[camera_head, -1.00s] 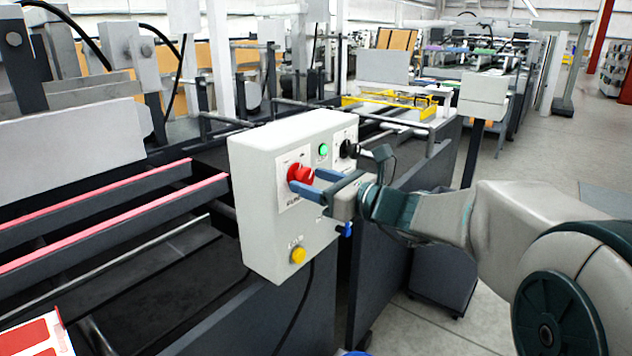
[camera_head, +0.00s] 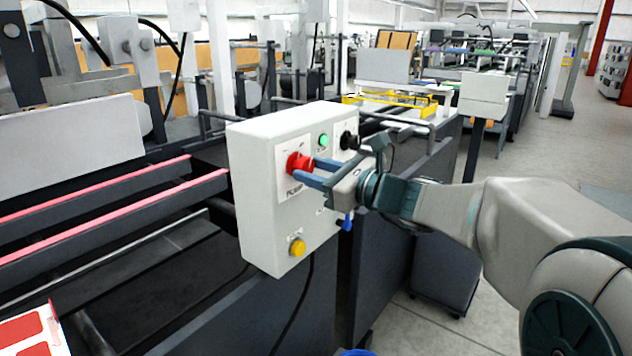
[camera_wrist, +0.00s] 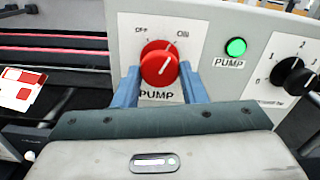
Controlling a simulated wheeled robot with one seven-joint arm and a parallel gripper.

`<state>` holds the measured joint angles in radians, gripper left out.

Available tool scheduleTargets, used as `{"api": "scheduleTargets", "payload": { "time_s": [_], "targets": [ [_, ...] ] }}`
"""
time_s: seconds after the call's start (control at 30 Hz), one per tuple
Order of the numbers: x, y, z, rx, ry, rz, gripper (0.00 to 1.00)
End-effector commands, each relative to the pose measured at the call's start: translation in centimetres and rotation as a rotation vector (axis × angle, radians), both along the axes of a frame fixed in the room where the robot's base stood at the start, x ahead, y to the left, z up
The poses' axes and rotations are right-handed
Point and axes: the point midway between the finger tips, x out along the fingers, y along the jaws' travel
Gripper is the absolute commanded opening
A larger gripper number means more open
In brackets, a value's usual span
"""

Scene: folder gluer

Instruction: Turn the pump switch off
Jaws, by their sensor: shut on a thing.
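The red pump switch (camera_head: 296,164) is a round knob on the front of a white control box (camera_head: 262,190). In the wrist view the knob (camera_wrist: 158,66) has a white pointer line tilted up and right, toward the ON mark. The OFF mark is at its upper left, and a PUMP label is below. My gripper (camera_head: 311,170) has its two blue fingers on either side of the knob and is shut on it. The fingers also show in the wrist view (camera_wrist: 160,82). They hide parts of the plate around the knob.
The box also carries a green lamp (camera_head: 323,141), a black selector knob (camera_head: 349,140) and a yellow button (camera_head: 298,247). A blue part (camera_head: 347,222) sits at its lower right, close under my gripper. Dark machine rails (camera_head: 110,225) lie to the left. Open floor is on the right.

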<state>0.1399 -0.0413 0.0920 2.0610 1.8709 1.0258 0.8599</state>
Motion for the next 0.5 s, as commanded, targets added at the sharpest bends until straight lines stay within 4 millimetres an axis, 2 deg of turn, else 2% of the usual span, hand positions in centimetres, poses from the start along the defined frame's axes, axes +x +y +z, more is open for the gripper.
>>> {"api": "scheduleTargets", "payload": {
  "time_s": [0.03,0.5],
  "targets": [
    [-0.03,0.01,-0.64,-0.024,-0.035,0.001,0.15],
    [0.05,-0.08,-0.74,-0.297,-0.384,0.000,0.15]
  ]
}}
